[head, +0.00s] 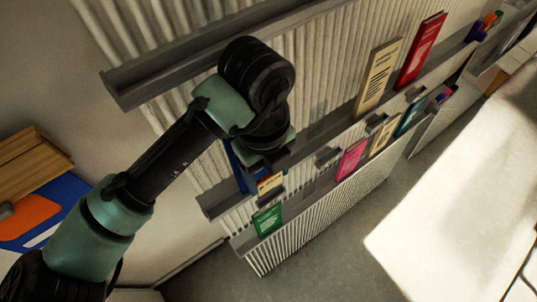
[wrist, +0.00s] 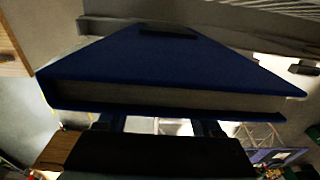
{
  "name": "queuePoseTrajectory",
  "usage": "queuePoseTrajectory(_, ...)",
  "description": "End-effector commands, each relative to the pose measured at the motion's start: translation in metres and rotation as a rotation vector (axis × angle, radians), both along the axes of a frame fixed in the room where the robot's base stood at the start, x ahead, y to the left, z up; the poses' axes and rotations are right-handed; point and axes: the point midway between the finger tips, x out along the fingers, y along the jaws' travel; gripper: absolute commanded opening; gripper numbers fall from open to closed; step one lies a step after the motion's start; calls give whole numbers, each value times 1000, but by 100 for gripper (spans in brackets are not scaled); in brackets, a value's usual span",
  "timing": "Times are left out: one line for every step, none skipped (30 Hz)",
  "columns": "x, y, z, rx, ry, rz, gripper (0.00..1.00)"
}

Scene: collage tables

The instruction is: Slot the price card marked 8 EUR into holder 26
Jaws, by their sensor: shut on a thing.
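My gripper (head: 273,158) is at the left part of the shelf wall, just in front of a blue book (head: 238,172). Holder numbers cannot be read, so I cannot tell which one is holder 26.
A green card (head: 267,220), a pink card (head: 351,159), a cream card (head: 383,135) and a teal card (head: 409,117) stand along the lower rail. A beige book (head: 378,78) and a red book (head: 420,50) stand on the rail above. Bare floor (head: 335,240) lies in front.

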Motion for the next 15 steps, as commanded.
queuePoseTrajectory(0,0,-3,0,0,0,16)
queuePoseTrajectory(0,0,-4,0,0,0,16)
queuePoseTrajectory(0,0,-6,0,0,1,16)
queuePoseTrajectory(0,0,-8,0,0,1,16)
queuePoseTrajectory(-1,0,-10,-1,1,1,16)
queuePoseTrajectory(-1,-1,-12,-1,1,1,16)
queuePoseTrajectory(-1,-1,-15,0,1,1,16)
queuePoseTrajectory(-1,-1,-17,0,1,1,16)
queuePoseTrajectory(-2,-1,-20,0,1,2,16)
queuePoseTrajectory(-2,-1,-23,0,1,2,16)
queuePoseTrajectory(-2,-1,-25,0,1,2,16)
queuePoseTrajectory(-2,-1,-28,0,1,2,16)
queuePoseTrajectory(-2,-2,-30,0,1,2,16)
queuePoseTrajectory(-2,-2,-32,0,1,2,16)
queuePoseTrajectory(-2,-2,-34,0,1,3,16)
